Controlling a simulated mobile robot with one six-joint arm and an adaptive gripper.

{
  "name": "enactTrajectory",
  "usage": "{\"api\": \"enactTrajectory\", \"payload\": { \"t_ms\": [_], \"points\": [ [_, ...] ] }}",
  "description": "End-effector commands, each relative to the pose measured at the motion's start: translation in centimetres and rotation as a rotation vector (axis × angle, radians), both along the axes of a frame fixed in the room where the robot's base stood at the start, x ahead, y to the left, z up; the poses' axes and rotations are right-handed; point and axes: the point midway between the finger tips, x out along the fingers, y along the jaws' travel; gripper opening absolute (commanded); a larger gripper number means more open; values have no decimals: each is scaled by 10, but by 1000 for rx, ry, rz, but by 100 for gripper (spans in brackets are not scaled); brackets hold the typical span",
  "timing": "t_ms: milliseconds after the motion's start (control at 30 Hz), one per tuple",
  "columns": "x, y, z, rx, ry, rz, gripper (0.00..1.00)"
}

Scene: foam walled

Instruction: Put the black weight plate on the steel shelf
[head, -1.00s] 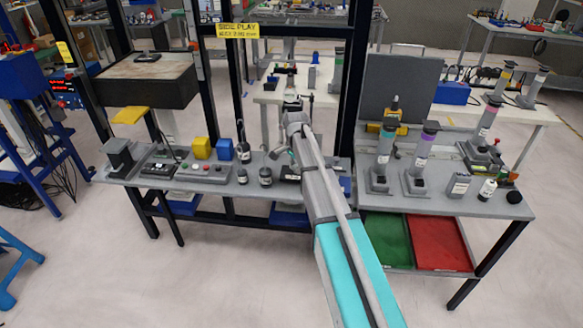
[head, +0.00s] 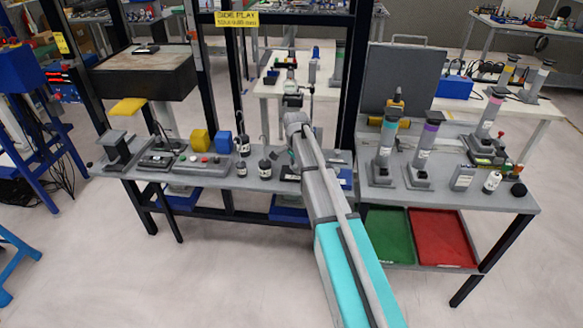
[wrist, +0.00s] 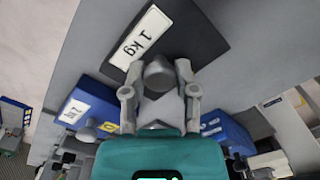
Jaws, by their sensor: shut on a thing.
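The black weight plate (wrist: 195,30) fills the top middle of the wrist view, with a white "1 kg" label on its left side. My gripper (wrist: 158,88) is shut on the grey knob of the plate, one finger on each side. In the head view a dark piece with a pale label, likely the plate (head: 289,174), shows just left of my arm; my arm hides much of it and the gripper. A grey steel surface (head: 225,182) lies around it, likely the shelf. I cannot tell whether the plate touches it.
Hooked dark weights (head: 265,168), a yellow block (head: 200,141) and a control box (head: 203,163) stand left of my arm. Upright cylinders (head: 426,148) stand on the right bench. A dark post (head: 352,75) rises behind.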

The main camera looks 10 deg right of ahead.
Motion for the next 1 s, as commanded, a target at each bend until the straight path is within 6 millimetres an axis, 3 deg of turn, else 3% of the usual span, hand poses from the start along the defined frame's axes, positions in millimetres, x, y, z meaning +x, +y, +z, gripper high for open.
{"api": "enactTrajectory", "payload": {
  "t_ms": [333, 367, 533, 1000],
  "points": [
    [0, 0, -2, 0, 0, 0, 0],
    [0, 0, -2, 0, 0, 0, 40],
    [0, 0, -1, 0, 0, 0, 72],
    [0, 0, 0, 0, 0, 0, 73]
  ]
}}
